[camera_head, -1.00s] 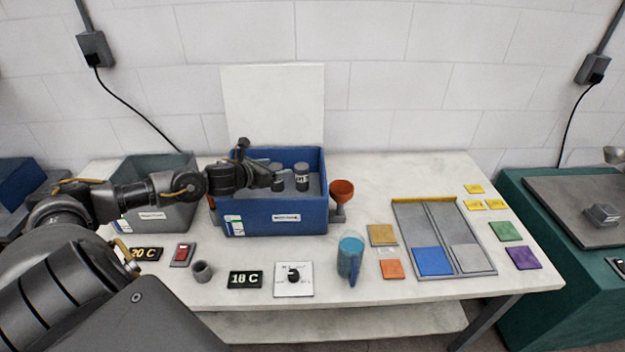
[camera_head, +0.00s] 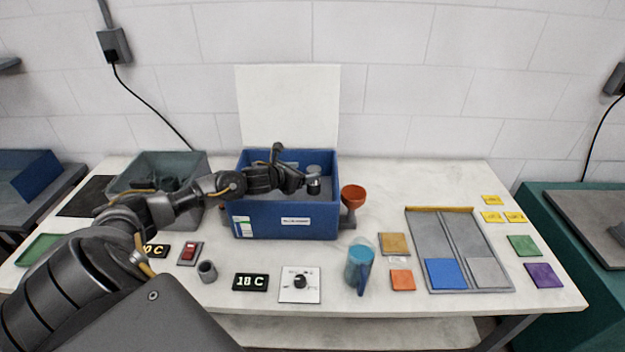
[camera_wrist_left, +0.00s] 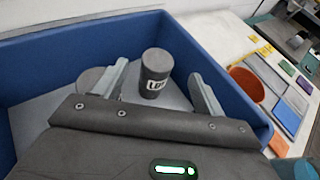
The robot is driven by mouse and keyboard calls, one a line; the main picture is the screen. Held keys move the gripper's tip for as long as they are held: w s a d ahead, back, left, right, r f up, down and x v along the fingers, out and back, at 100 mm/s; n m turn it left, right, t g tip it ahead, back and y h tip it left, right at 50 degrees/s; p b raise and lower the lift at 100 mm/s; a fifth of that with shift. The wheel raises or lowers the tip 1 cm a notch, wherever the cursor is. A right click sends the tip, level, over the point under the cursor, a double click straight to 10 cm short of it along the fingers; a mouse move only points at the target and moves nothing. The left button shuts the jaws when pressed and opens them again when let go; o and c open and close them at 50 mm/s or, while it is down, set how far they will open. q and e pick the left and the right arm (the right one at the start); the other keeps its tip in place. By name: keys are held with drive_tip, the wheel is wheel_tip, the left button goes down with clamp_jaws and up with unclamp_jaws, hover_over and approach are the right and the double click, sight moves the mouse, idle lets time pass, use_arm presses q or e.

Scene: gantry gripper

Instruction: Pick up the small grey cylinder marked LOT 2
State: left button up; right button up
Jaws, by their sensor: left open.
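A small grey cylinder (camera_head: 313,171) with a dark top stands upright in the blue bin (camera_head: 260,217). In the left wrist view this cylinder (camera_wrist_left: 154,72) shows a label that seems to begin with "LO"; its number cannot be read. My left gripper (camera_head: 304,181) is open inside the bin, its fingers either side of the cylinder in the wrist view, with gaps on both sides. A second grey cylinder (camera_wrist_left: 88,80) is partly hidden behind the left finger. My right gripper is not in view.
A grey-green bin (camera_head: 160,165) stands left of the blue bin. An orange funnel (camera_head: 353,198) stands close to the blue bin's right wall. A blue jug (camera_head: 359,266), a dial panel (camera_head: 300,284) and a grey tray (camera_head: 470,240) lie further forward and right.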

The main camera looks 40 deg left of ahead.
sight(314, 168)
use_arm(q)
drive_tip(key=p+x, duration=0.2)
drive_tip(key=x, duration=0.1)
drive_tip(key=shift+w+a, duration=0.1)
drive_tip(key=shift+w, duration=0.3)
drive_tip(key=shift+w+f, duration=0.4)
drive_tip(key=shift+w, duration=0.05)
drive_tip(key=shift+c, duration=0.2)
drive_tip(key=c, duration=1.4)
drive_tip(key=shift+r, duration=0.1)
clamp_jaws()
